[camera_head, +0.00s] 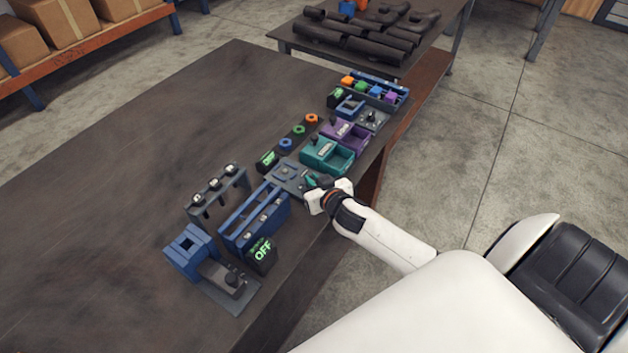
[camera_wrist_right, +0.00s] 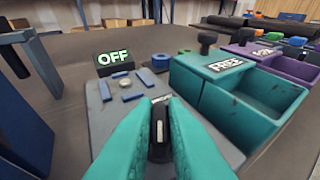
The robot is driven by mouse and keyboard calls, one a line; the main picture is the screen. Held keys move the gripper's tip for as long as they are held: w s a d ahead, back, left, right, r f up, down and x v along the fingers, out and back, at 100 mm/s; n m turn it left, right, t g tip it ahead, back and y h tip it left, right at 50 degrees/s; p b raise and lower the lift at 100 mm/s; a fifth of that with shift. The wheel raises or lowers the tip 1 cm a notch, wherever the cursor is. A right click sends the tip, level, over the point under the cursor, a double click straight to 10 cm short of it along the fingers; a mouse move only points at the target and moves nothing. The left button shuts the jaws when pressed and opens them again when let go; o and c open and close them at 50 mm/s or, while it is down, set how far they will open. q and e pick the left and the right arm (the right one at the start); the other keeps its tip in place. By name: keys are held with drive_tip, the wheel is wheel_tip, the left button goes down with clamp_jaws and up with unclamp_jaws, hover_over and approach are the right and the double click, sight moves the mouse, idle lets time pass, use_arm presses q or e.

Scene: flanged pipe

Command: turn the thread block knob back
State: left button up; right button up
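The thread block (camera_wrist_right: 100,118) is a grey plate with blue pieces and a round metal stud. In the head view the plate (camera_head: 285,171) lies near the table's front edge. A black sign (camera_wrist_right: 115,60) behind it reads OFF in the right wrist view. The black knob (camera_wrist_right: 158,130) with a pale stripe stands on the plate's near part. My right gripper (camera_head: 313,183) is over the plate; its teal fingers (camera_wrist_right: 160,112) close on both sides of the knob, which they partly hide. My left gripper is not in view.
A teal box (camera_wrist_right: 240,85) marked FREE stands right beside the plate. A purple box (camera_head: 345,133) lies beyond it. A blue rack (camera_head: 255,215), another OFF sign (camera_head: 263,253) and a blue block (camera_head: 190,250) stand nearer. The table's left side is bare.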

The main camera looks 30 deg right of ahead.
clamp_jaws()
drive_tip(key=shift+d+r+n+y+p, duration=0.15)
drive_tip(key=shift+n+y+p, duration=0.55)
drive_tip(key=shift+n+y, duration=0.1)
drive_tip(key=shift+d+n+y+p, duration=0.1)
drive_tip(key=shift+n+y+p, duration=0.4)
drive_tip(key=shift+n+y, duration=0.65)
drive_tip(key=shift+n+g+y, duration=0.5)
drive_tip(key=shift+n+y, duration=0.55)
drive_tip(key=shift+y, duration=0.3)
drive_tip(key=o, duration=0.5)
unclamp_jaws()
